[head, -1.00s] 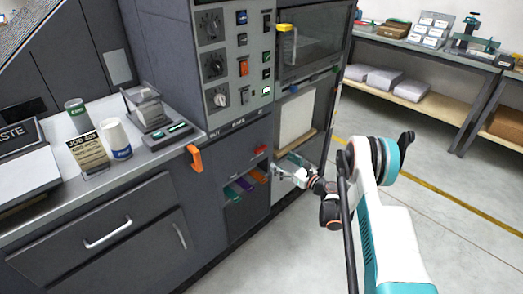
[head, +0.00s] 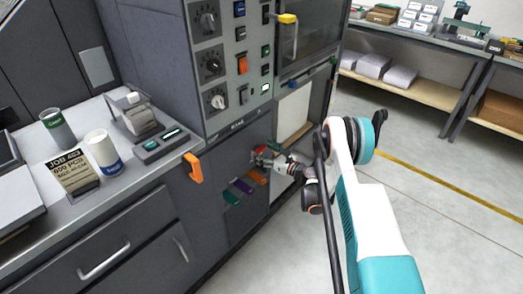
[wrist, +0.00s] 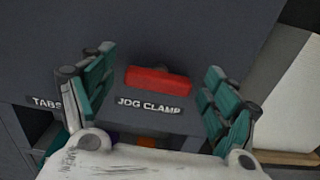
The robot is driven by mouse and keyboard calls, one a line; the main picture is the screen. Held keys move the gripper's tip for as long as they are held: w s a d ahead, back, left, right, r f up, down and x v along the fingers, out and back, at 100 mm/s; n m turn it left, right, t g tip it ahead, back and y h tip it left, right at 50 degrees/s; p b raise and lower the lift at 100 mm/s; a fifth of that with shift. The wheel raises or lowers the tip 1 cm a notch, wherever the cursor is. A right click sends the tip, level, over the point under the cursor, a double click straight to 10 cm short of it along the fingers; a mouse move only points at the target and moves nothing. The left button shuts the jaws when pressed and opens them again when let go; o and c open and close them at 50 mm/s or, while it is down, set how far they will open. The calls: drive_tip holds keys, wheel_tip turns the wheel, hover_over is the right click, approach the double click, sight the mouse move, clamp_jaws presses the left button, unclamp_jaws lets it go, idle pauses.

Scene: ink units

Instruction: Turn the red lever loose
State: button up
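The red lever (wrist: 158,80) is a short bar lying nearly level on the dark cabinet front, just above a label reading "JOG CLAMP" (wrist: 149,105). In the wrist view my gripper (wrist: 157,92) is open, with one teal-padded finger to the left of the lever and one to the right. Clear gaps show between the lever and both fingers. In the head view my gripper (head: 262,158) is close to the cabinet front and largely hides the lever.
Below the lever, an opening holds teal (head: 232,198), purple (head: 244,186) and orange (head: 258,177) items. An orange handle (head: 192,168) sticks out at the counter corner. A yellow-topped handle (head: 288,19) projects above. Open floor (head: 440,220) lies to the right.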

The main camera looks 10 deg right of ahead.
drive_tip(key=c, duration=1.1)
drive_tip(key=shift+o, duration=0.2)
drive_tip(key=shift+n, duration=0.3)
drive_tip(key=n, duration=0.3)
drive_tip(key=shift+a+n, duration=0.1)
drive_tip(key=shift+n, duration=0.3)
drive_tip(key=n, duration=0.4)
drive_tip(key=shift+s+a+f+n, duration=0.1)
drive_tip(key=shift+s+f+n, duration=0.05)
drive_tip(key=shift+n, duration=0.15)
drive_tip(key=n, duration=0.4)
drive_tip(key=shift+f, duration=0.15)
drive_tip(key=shift+s+a+f+n, duration=0.1)
drive_tip(key=shift+f+n, duration=0.05)
drive_tip(key=shift+n, duration=2.35)
